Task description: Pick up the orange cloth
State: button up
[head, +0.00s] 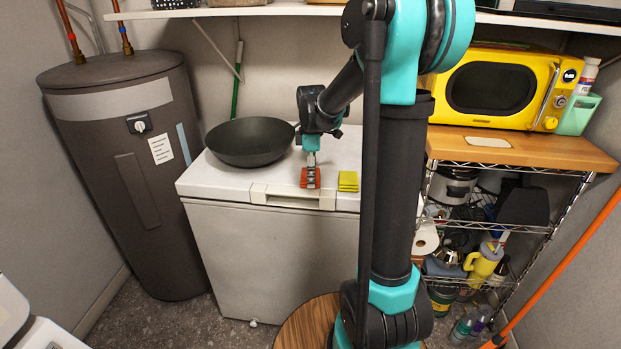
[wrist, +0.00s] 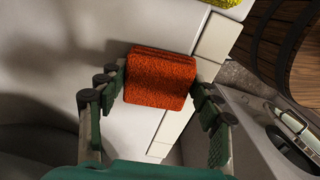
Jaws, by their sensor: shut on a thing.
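The orange cloth (wrist: 160,78) is a small folded stack, red-orange and rough in texture. In the head view the orange cloth (head: 310,178) is at the front edge of the white chest freezer's top, partly hidden by my gripper (head: 311,172). In the wrist view my gripper (wrist: 163,92) has one finger against each side of the cloth and is shut on it. I cannot tell whether the cloth is touching the freezer top or slightly above it.
A yellow cloth (head: 348,181) lies just right of the orange one on the white freezer (head: 270,230). A dark pan (head: 250,142) stands behind to the left. A grey water heater (head: 125,170) is at left, a wire shelf with a yellow microwave (head: 492,88) at right.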

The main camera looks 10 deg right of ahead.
notch_tip(320, 180, up, 20)
dwell(0.6)
